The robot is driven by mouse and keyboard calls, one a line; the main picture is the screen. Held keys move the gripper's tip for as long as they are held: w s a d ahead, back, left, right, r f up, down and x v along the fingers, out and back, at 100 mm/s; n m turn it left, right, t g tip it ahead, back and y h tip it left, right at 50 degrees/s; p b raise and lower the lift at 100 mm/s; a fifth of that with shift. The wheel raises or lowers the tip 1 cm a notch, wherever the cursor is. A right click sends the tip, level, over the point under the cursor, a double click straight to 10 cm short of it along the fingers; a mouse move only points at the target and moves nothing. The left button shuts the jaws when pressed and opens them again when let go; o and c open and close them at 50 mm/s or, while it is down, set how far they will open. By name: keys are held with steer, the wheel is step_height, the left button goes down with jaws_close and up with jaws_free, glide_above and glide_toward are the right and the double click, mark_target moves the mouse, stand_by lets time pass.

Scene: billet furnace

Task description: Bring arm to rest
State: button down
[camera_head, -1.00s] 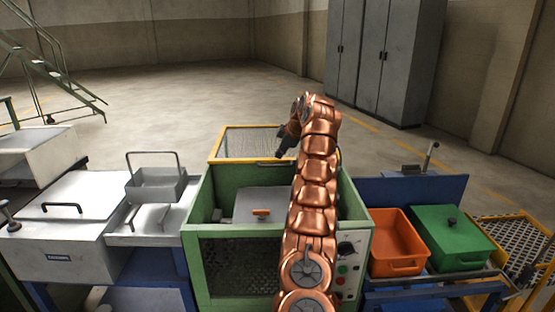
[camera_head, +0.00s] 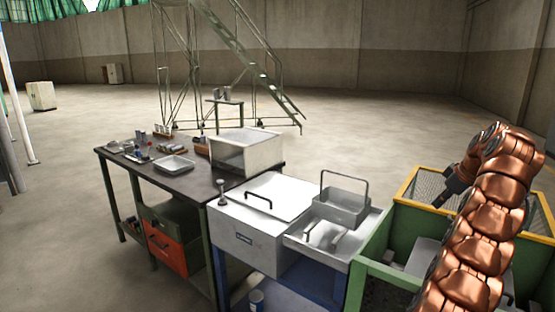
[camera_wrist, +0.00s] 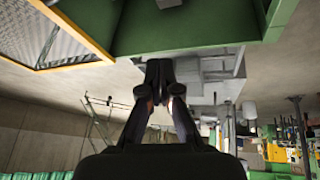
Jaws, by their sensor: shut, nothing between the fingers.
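My copper arm rises at the right of the head view and bends over at the top. My gripper (camera_head: 442,200) hangs at its left end, pointing down and left, above the green furnace box (camera_head: 372,270) and in front of its yellow-framed mesh panel (camera_head: 420,184). The wrist view shows my gripper (camera_wrist: 160,66) with its dark fingertips close together and nothing held. The green box edge (camera_wrist: 180,36) and the mesh panel (camera_wrist: 50,35) fill the top of that tilted view.
A white lidded box (camera_head: 255,235) and a grey basket with a handle (camera_head: 342,208) stand left of the furnace. A dark workbench (camera_head: 130,165) bears small parts, a tray and a white open box (camera_head: 246,150). Green stairs (camera_head: 240,60) stand behind. Open floor lies around.

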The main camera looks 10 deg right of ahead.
steer(key=s+a+r+m+g+y, duration=0.1)
steer(key=a, duration=0.7)
steer(key=s+a+r, duration=0.2)
steer(key=a, duration=0.6)
steer(key=s+a+f+m+g+p, duration=0.1)
steer(key=s+a+m+g+p, duration=0.15)
steer(key=s+a, duration=0.95)
steer(key=s+a+f+g, duration=0.1)
steer(key=s+a+f, duration=0.2)
steer(key=s, duration=0.7)
steer(key=s+a+f+m+g+h, duration=0.1)
steer(key=s+a+f, duration=0.2)
steer(key=s, duration=0.7)
steer(key=s+a+f+m+g+h, duration=0.1)
steer(key=s+a+f, duration=0.3)
steer(key=s, duration=0.6)
steer(key=shift+a+g+p, duration=0.35)
steer(key=shift+a+p, duration=0.05)
steer(key=shift+a, duration=0.45)
